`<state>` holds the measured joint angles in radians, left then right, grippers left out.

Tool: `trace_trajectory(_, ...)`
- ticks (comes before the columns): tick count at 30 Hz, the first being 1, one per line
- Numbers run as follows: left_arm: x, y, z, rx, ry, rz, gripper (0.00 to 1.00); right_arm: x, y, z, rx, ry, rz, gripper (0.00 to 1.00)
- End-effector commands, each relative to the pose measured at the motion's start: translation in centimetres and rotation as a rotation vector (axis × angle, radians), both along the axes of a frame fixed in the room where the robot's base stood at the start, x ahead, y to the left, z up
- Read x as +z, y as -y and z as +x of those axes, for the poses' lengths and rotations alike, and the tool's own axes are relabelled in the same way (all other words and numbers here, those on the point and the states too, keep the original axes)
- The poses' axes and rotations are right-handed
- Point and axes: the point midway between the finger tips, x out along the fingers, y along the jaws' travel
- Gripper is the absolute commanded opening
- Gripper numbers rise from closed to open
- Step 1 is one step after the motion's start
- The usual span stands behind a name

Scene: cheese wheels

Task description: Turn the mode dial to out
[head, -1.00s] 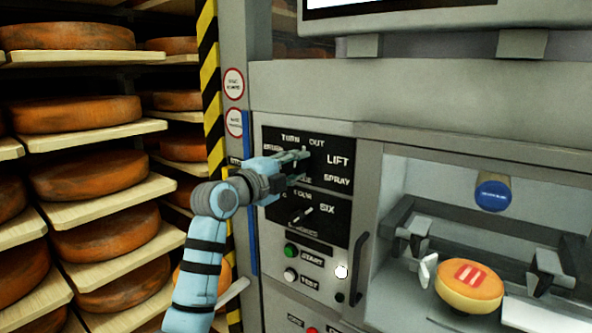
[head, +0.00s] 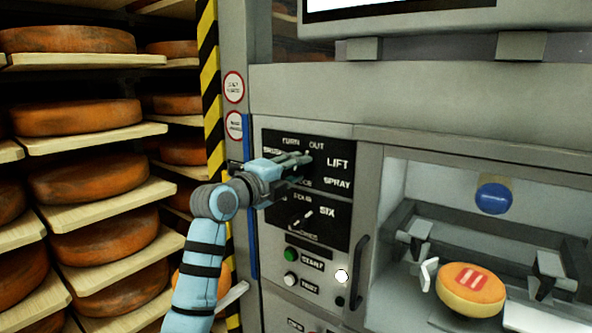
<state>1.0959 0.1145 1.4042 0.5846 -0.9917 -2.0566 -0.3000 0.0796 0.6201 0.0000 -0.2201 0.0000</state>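The upper black panel (head: 338,173) on the grey machine carries the mode dial, with the labels TURN, OUT, LIFT, SPRAY and BRUSH around it. My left gripper (head: 306,160) reaches in from the left, its fingers at the dial and covering most of it. A small light pointer tip (head: 308,153) shows just above the fingers, toward OUT. I cannot tell whether the fingers are closed on the knob. My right gripper is not in view.
A second dial (head: 302,217) sits below, above the green (head: 291,254) and white buttons. A vertical handle (head: 358,268) stands to the right. A cheese wheel with a red mark (head: 471,288) lies in the open bay. Shelves of cheese wheels (head: 85,178) fill the left.

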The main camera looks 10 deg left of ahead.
Motion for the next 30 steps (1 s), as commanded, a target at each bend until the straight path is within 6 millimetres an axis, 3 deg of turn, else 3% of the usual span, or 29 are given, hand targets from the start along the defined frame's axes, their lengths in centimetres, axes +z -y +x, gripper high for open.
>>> trace_trajectory(1, -0.1, 0.0, 0.0, 0.000, -0.003, 0.000, 0.39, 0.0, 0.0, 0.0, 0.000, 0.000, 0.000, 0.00)
trace_trajectory(3, -0.1, 0.0, 0.0, 0.000, -0.002, 0.000, 0.49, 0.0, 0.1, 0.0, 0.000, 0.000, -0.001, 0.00)
trace_trajectory(14, 0.0, -0.3, -0.5, 0.001, 0.000, 0.000, 0.49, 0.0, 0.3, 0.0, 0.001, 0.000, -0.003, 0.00)
trace_trajectory(17, 0.0, -0.9, -2.0, 0.002, 0.002, 0.002, 0.49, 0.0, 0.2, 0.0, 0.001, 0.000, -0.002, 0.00)
trace_trajectory(24, -0.1, -3.4, -8.2, 0.004, 0.002, 0.005, 0.49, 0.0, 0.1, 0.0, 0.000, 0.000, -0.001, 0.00)
trace_trajectory(30, -0.1, -4.4, -11.0, 0.001, -0.001, 0.002, 0.49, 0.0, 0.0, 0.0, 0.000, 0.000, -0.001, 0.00)
